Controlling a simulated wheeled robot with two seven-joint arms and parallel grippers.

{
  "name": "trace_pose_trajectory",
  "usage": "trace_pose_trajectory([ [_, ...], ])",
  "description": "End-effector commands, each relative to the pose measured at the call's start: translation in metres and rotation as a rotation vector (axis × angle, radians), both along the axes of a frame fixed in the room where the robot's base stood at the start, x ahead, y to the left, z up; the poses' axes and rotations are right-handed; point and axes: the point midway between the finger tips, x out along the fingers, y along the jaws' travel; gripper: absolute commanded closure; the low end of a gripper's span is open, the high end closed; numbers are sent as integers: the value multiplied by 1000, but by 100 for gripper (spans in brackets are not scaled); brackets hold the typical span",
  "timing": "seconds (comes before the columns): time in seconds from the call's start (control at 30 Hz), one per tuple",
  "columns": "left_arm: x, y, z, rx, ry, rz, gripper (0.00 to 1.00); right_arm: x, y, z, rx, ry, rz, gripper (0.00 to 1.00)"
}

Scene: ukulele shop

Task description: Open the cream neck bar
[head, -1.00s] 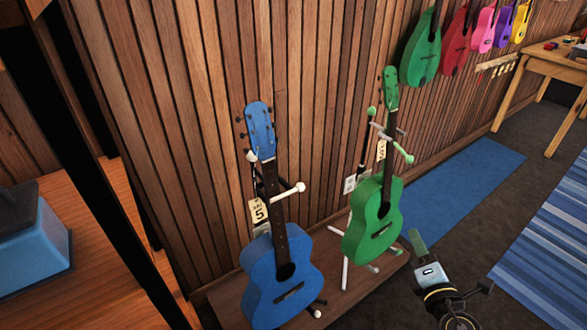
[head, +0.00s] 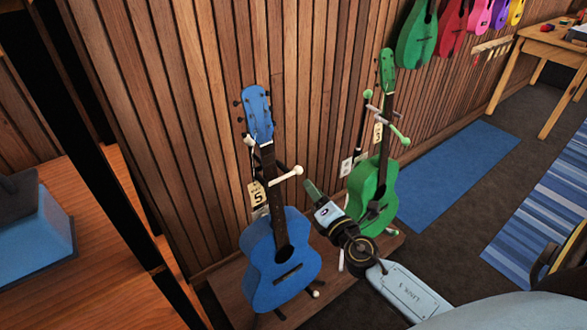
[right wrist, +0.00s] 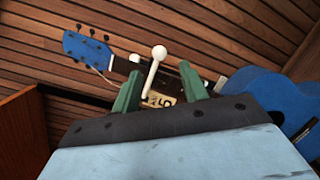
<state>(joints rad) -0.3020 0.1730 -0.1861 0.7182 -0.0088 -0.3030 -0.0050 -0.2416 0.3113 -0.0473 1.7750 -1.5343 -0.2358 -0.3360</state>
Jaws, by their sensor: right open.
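The cream neck bar (head: 287,174) has a round knob at its end and lies across the front of the blue instrument's (head: 281,260) neck. The blue instrument stands upright on the low wooden platform, with a tag marked 5 beside its neck. My right gripper (head: 311,189) has green fingers. It is open and empty, just right of and slightly below the knob, apart from it. It also shows in the right wrist view (right wrist: 160,88). My left gripper is out of view.
A green instrument (head: 373,197) with a green neck bar (head: 396,135) and a tag marked 3 stands behind my right gripper, partly hidden by it. The slatted wall (head: 200,120) is close behind. A shelf (head: 105,225) with a blue box is at the left.

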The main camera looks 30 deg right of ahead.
Motion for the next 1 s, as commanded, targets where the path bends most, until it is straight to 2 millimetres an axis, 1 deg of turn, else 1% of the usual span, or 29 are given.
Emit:
trace_pose_trajectory([
  [0.03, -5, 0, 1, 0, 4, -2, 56, 12, 0, 2, 1, -3, 1, 56],
  [0.2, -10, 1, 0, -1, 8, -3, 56, 47, -3, 2, 1, -3, 3, 56],
  [0.4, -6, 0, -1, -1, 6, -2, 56, 79, -7, 0, 2, -2, 3, 56],
  [0.5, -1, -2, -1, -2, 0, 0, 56, 89, -8, 0, 1, -1, 4, 56],
  [0.7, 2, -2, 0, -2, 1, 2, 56, 97, -9, 0, 0, -1, 4, 56],
  [0.93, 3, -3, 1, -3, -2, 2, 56, 97, -9, 0, 0, -1, 4, 56],
  [1.0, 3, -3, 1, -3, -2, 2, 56, 97, -9, 0, 0, 0, 4, 66],
])
